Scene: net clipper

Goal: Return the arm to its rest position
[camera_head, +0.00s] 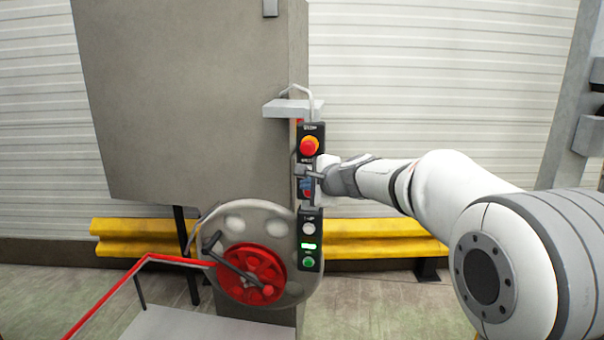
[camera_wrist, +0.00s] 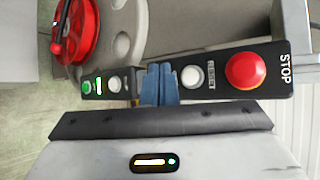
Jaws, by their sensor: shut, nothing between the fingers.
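My gripper (camera_head: 315,175) is at the end of my white arm, stretched out from the right to the control panel. In the wrist view its blue fingertips (camera_wrist: 159,84) are together with nothing between them. They cover the middle of the black control panel (camera_wrist: 215,78); I cannot tell whether they touch it. The panel (camera_head: 310,268) carries a red stop button (camera_head: 309,146) at the top, a white button (camera_head: 309,229), a lit green display (camera_head: 309,246) and a green button (camera_head: 308,262) lower down. The wrist view shows a white button (camera_wrist: 192,76) beside the fingertips.
A grey machine cabinet (camera_head: 190,90) stands behind, with a grey shelf bracket (camera_head: 288,108) above the panel. A red handwheel (camera_head: 252,275) with a crank sits left of the panel. A yellow guard rail (camera_head: 375,240) runs behind. A red railing (camera_head: 110,293) is at lower left.

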